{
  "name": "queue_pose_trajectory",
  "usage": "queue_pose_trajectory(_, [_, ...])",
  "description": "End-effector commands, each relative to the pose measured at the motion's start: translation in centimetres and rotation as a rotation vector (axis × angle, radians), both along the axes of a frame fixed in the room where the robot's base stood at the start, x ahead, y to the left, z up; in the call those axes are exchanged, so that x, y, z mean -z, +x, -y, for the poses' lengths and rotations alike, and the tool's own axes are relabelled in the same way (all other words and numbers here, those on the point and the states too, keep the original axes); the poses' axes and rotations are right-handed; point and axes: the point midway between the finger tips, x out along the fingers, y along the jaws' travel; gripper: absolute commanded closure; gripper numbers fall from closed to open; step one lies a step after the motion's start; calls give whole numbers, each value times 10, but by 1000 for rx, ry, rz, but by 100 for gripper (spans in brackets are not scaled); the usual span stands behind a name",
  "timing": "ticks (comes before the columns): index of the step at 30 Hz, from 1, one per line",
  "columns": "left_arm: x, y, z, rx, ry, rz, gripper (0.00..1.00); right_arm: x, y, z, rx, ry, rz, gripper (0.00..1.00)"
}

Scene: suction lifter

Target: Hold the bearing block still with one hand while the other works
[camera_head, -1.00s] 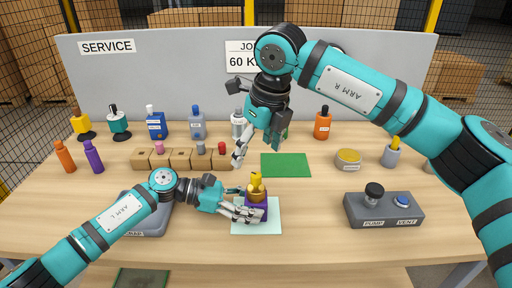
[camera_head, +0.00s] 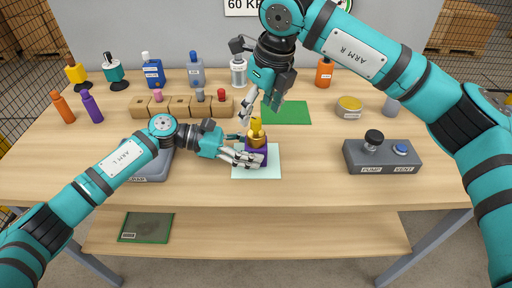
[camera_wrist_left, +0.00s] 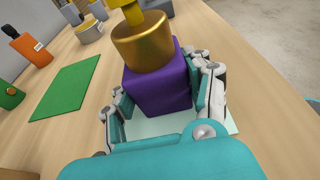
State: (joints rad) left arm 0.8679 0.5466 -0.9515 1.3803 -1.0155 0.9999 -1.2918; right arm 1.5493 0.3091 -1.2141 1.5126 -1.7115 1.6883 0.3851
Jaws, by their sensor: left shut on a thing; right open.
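The bearing block is a purple cube (camera_wrist_left: 160,86) with a gold round part (camera_wrist_left: 142,42) on top and a yellow piece above that. It stands on a pale mat (camera_head: 270,170) in the head view. My left gripper (camera_head: 258,157) is shut on the purple block, with fingers on both sides of it, as the left wrist view shows. My right gripper (camera_head: 260,108) is open, pointing down, above and behind the block near the yellow piece (camera_head: 256,126). I see nothing between its fingers.
A green mat (camera_head: 292,112) lies behind the block. A wooden holder row (camera_head: 180,106) is at the back left, with several bottles behind. A grey pump and vent box (camera_head: 382,156) stands to the right. Bare table lies in front.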

Motion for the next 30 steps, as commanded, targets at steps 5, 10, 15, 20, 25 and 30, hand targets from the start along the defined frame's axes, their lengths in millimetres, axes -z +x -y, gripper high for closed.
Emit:
queue_pose_trajectory(5, [0,0,0,0,1,0,83,22,4,-4,-1,-1,-1,35])
queue_pose_trajectory(10, [0,0,0,0,1,0,83,33,6,-6,-2,0,0,35])
queue_pose_trajectory(15, [0,0,0,0,1,0,83,37,7,-7,-2,0,2,35])
queue_pose_trajectory(20, [0,0,0,0,1,0,83,37,7,-7,-1,0,2,35])
queue_pose_trajectory(25, [0,0,0,0,1,0,83,37,7,-7,-1,0,2,50])
queue_pose_trajectory(30, [0,0,0,0,0,0,83,37,7,-7,-1,0,2,73])
